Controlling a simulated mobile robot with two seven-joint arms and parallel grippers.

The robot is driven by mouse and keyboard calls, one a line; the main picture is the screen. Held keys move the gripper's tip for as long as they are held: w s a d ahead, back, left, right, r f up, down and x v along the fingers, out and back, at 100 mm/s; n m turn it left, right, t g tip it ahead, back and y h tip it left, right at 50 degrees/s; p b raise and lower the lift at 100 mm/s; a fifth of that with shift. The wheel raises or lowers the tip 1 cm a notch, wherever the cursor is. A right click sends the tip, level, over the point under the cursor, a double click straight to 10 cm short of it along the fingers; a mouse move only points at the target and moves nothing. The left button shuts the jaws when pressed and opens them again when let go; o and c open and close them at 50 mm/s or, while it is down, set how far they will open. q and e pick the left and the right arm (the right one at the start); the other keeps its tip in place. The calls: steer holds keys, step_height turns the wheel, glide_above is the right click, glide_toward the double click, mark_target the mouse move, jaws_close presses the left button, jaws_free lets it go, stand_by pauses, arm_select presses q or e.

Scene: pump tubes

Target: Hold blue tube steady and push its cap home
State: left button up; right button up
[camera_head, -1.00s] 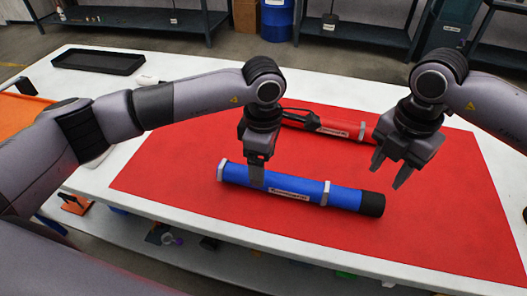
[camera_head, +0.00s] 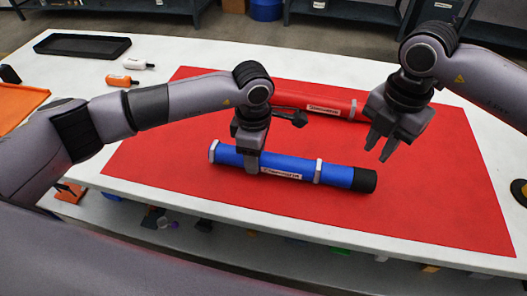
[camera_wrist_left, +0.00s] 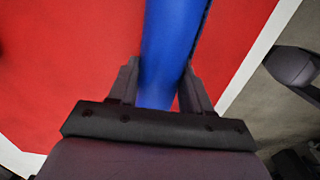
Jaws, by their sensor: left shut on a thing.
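The blue tube (camera_head: 235,159) lies on the red mat (camera_head: 440,205), with light collars near its left end and right of its middle. Its black cap (camera_head: 364,180) is on the right end; I cannot tell how far on it sits. My left gripper (camera_head: 251,163) is shut on the blue tube, left of its middle. In the left wrist view the tube (camera_wrist_left: 168,55) runs between the two fingers (camera_wrist_left: 155,95). My right gripper (camera_head: 380,150) is open and empty, above the mat behind the capped end and apart from the cap.
A red tube (camera_head: 290,101) lies behind the blue tube, partly hidden by my left arm. A black tray (camera_head: 82,46), a white bottle (camera_head: 130,65) and an orange bottle (camera_head: 122,80) are at the back left. The mat in front and to the right is clear.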

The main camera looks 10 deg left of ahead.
jaws_close()
steer(key=shift+d, duration=0.1)
steer(key=n, duration=0.1)
steer(key=d+n, duration=0.1)
steer(key=n, duration=0.1)
steer(key=shift+f+y, duration=0.3)
steer(key=shift+f, duration=0.1)
steer(key=n, duration=0.3)
steer(key=shift+d+f+y, duration=0.25)
steer(key=shift+d+y, duration=0.05)
steer(key=shift+y, duration=0.1)
steer(key=s+d+m+t+y, duration=0.1)
steer(key=d+m, duration=0.5)
steer(key=m, duration=1)
steer(key=s+d+m+t+y, duration=0.1)
steer(key=d+m+t+y, duration=0.2)
steer(key=m, duration=1.4)
steer(key=d, duration=0.3)
steer(key=shift+s+f+m+t, duration=0.3)
steer(key=shift+s+f, duration=0.05)
